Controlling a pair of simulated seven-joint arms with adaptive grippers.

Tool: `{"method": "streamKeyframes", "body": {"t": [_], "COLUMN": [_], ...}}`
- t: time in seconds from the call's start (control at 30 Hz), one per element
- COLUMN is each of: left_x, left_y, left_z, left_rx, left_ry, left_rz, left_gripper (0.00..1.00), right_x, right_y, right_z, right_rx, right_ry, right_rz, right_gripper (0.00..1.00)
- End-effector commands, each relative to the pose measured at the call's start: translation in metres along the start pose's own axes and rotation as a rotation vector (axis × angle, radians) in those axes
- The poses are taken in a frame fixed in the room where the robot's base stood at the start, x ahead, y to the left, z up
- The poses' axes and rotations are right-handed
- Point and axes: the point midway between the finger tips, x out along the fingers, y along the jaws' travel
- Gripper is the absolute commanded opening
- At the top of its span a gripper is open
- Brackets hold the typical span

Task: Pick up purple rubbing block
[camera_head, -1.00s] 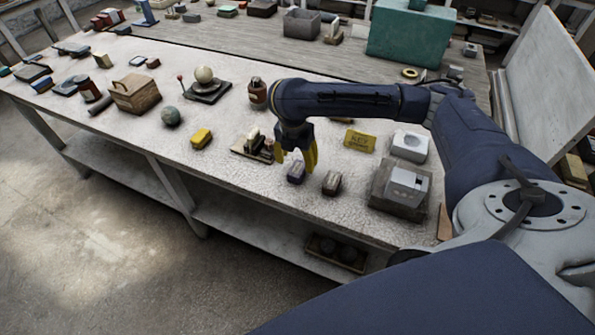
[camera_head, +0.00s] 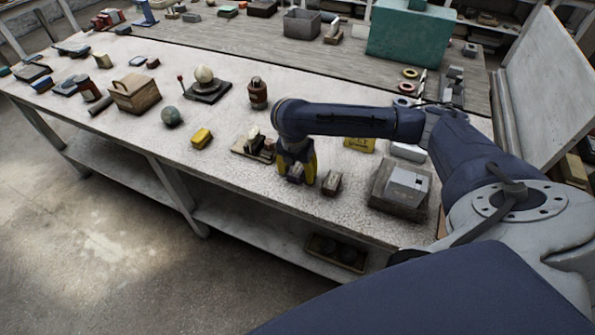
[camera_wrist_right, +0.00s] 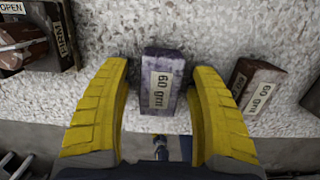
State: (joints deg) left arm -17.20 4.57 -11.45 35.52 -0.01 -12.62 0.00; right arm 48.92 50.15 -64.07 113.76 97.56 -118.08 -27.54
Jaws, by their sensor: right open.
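The purple rubbing block (camera_wrist_right: 163,82) stands on the white tabletop near its front edge, with a pale label reading "60 grit" in the right wrist view. My right gripper (camera_wrist_right: 160,105) has its yellow fingers open on either side of the block, with a gap to each side. In the head view the right gripper (camera_head: 296,177) points down at the table and mostly covers the block (camera_head: 296,172). My left gripper is in neither view.
A brown block (camera_head: 331,182) with a similar label (camera_wrist_right: 257,89) stands just right of the gripper. A grey box (camera_head: 400,190) stands further right. The table's front edge is close.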

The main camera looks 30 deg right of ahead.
Motion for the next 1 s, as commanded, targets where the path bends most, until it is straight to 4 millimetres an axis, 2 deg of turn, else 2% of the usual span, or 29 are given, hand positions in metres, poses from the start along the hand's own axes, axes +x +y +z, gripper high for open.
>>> {"method": "streamKeyframes", "body": {"t": [0.07, 0.6, 1.0], "left_x": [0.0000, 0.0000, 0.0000], "left_y": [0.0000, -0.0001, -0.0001], "left_z": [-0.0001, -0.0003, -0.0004], "left_rx": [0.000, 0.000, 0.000], "left_ry": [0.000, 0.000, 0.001], "left_rz": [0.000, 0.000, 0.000], "left_gripper": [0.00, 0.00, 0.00], "right_x": [-0.0001, -0.0001, -0.0029], "right_y": [0.0000, -0.0001, 0.0000], "right_z": [-0.0001, -0.0002, 0.0004], "right_rx": [0.000, 0.000, 0.000], "right_ry": [0.000, 0.000, 0.000], "right_rz": [0.000, 0.000, 0.000], "right_gripper": [0.63, 0.01, 0.00]}}
